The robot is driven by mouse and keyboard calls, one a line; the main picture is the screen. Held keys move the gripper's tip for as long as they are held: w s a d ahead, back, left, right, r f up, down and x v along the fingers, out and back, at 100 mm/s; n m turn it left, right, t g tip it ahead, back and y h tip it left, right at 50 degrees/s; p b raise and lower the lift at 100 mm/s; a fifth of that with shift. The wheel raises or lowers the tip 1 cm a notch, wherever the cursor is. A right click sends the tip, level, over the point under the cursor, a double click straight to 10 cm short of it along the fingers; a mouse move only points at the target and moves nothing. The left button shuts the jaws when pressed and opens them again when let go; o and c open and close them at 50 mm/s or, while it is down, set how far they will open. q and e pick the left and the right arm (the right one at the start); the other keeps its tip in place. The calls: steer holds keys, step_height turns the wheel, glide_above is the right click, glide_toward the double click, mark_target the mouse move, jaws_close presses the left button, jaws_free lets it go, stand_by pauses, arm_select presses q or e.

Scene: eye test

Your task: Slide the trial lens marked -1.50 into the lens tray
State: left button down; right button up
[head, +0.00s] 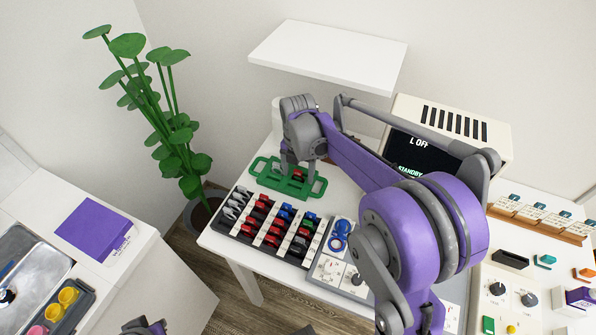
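A green tray (314,190) with a handle at each end lies on the white table behind the lens case. My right gripper (298,170) points down over this tray, with a small red and dark piece low by its fingers. I cannot tell whether the fingers hold that piece. A black case (233,233) holds rows of red, blue, green, black and grey lenses, with pale label strips between. The -1.50 mark is too small to read, so I cannot pick out that lens. A grey and purple part of my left gripper (146,326) shows at the bottom edge; its fingers are unclear.
A control box (328,268) with a blue coiled item stands right of the case. A monitor (470,125) reading "L OFF" and "STANDBY" is behind my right arm. A white shelf (325,55) hangs above. A potted plant (165,120) stands left, near a side counter with a purple box (93,228).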

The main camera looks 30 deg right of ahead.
arm_select(q)
steer(key=shift+w+r+p, duration=0.1)
steer(key=shift+r+p, duration=0.4)
steer(key=shift+r, duration=0.05)
arm_select(e)
step_height(320, 180, up, 11)
steer(key=shift+f, duration=0.15)
stand_by(0.4)
